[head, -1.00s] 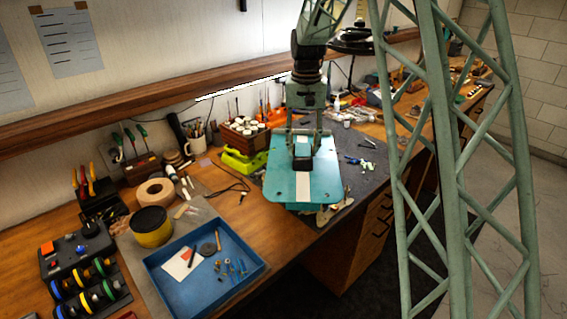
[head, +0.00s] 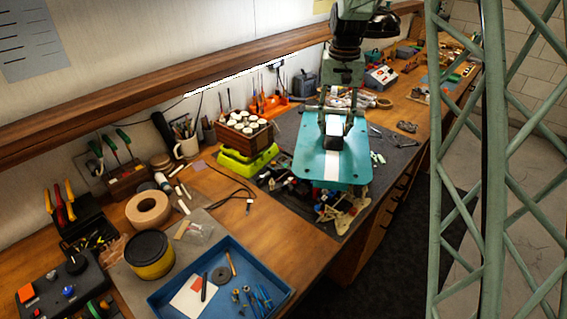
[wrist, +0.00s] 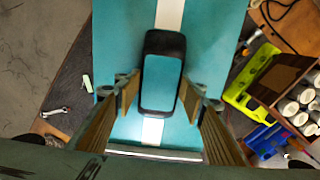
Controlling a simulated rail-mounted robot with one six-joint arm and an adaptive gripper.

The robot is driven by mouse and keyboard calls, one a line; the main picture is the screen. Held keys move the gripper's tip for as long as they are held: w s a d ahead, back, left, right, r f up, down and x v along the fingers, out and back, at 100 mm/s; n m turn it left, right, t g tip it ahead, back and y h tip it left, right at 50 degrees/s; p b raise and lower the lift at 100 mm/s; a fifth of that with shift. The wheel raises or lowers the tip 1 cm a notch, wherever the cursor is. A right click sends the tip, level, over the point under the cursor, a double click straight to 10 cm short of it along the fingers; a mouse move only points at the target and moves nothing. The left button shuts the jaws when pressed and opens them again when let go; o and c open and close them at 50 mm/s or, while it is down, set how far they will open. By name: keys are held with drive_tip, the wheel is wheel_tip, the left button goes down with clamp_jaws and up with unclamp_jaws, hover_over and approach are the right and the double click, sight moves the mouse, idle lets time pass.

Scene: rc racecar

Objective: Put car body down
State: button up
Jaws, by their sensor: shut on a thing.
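The car body (head: 308,158) is a flat teal shell with a white centre stripe and a dark-framed opening. My gripper (head: 334,122) is shut on it from above, and the shell hangs roughly level over the near part of the dark work mat. In the wrist view the car body (wrist: 215,45) fills the middle, with the fingers of my gripper (wrist: 166,92) on both sides of the dark-framed raised part. Car parts (head: 337,212) show below the front edge of the shell. The shell hides what lies directly beneath, so I cannot tell whether it touches anything.
A lime-green box (head: 248,162) and a wooden rack of white-lidded jars (head: 240,132) stand close to the left of the shell. A blue tray (head: 263,268) holds small parts at the front. Bare mat (head: 392,150) with a few tools lies to the right.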

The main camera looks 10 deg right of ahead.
sight(332, 123)
drive_tip(key=shift+w+r+n+p, duration=0.15)
drive_tip(key=shift+w+n+p, duration=0.2)
drive_tip(key=shift+w, duration=0.45)
drive_tip(key=shift+w+r+n+p, duration=0.15)
drive_tip(key=shift+w+p, duration=0.25)
drive_tip(key=shift+w, duration=0.35)
drive_tip(key=w+a+n+p, duration=0.1)
drive_tip(key=w+p, duration=0.1)
drive_tip(key=w, duration=0.2)
drive_tip(key=w+a+n+p, duration=0.1)
drive_tip(key=w+n+p, duration=0.1)
drive_tip(key=w, duration=0.2)
drive_tip(key=w+a+n+p, duration=0.1)
drive_tip(key=w+n+p, duration=0.1)
drive_tip(key=w, duration=0.2)
drive_tip(key=shift+w, duration=0.35)
drive_tip(key=w+a+n+p, duration=0.1)
drive_tip(key=w+n+p, duration=0.1)
drive_tip(key=w+p, duration=0.1)
drive_tip(key=w+a+f+n+p, duration=0.1)
drive_tip(key=w+a+n+p, duration=0.1)
drive_tip(key=w, duration=0.4)
drive_tip(key=shift+w+a+f+n+p, duration=0.3)
drive_tip(key=shift+n+p, duration=0.15)
drive_tip(key=shift+n, duration=0.35)
wheel_tip(332, 123, down, 6)
drive_tip(key=shift+p, duration=0.3)
drive_tip(key=shift+f, duration=0.2)
drive_tip(key=shift+f, duration=1.75)
